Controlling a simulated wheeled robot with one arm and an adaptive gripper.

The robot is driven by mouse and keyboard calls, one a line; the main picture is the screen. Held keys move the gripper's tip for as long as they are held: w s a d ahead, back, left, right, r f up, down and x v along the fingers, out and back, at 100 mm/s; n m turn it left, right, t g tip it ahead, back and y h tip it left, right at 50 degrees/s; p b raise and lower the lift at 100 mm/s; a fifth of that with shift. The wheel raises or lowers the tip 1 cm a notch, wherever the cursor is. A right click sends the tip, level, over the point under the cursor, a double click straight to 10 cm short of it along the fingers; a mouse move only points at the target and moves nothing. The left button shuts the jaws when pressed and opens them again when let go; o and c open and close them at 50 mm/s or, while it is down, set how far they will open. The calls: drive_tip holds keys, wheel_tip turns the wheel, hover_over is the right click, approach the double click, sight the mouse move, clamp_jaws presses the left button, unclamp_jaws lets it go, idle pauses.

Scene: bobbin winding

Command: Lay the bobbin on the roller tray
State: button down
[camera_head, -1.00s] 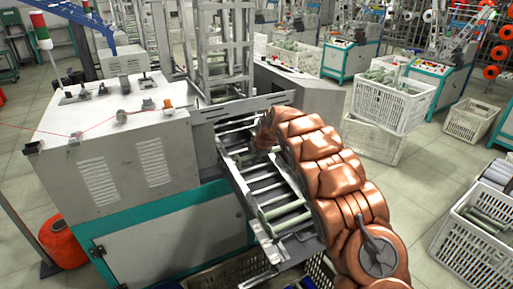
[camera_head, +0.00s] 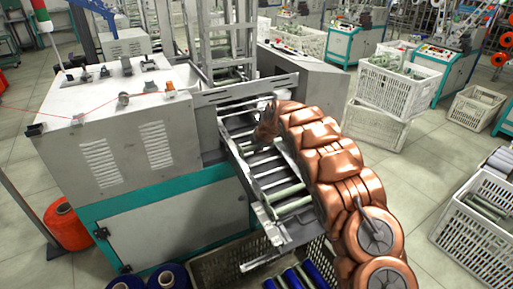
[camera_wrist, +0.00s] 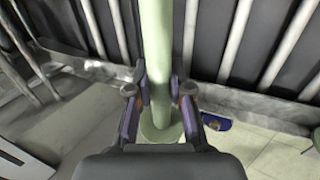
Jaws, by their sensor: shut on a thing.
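A pale green bobbin (camera_wrist: 158,60) is clamped in my gripper (camera_wrist: 160,92) in the wrist view. It runs lengthwise up the picture, with its round flange (camera_wrist: 160,124) at the near end. In the head view my dark gripper (camera_head: 268,112) is at the upper end of the roller tray (camera_head: 262,212), partly hidden by my copper-coloured arm. The tray slopes down from the machine and has several cross rollers. A pale green bobbin-like rod (camera_head: 286,192) lies across its lower part. I cannot tell whether the held bobbin touches the tray.
The grey and teal winding machine (camera_head: 130,150) stands left of the tray. A crate (camera_head: 215,268) with blue spools is below the tray. White crates (camera_head: 395,95) and (camera_head: 487,225) stand at the right on open floor.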

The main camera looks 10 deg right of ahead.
wheel_tip(320, 180, down, 2)
drive_tip(key=shift+w+f+b, duration=0.15)
drive_tip(key=shift+b, duration=0.65)
unclamp_jaws()
idle(0.8)
idle(0.6)
idle(0.4)
drive_tip(key=shift+a+r+b, duration=0.1)
drive_tip(key=shift+r+b, duration=0.8)
drive_tip(key=shift+r, duration=4.6)
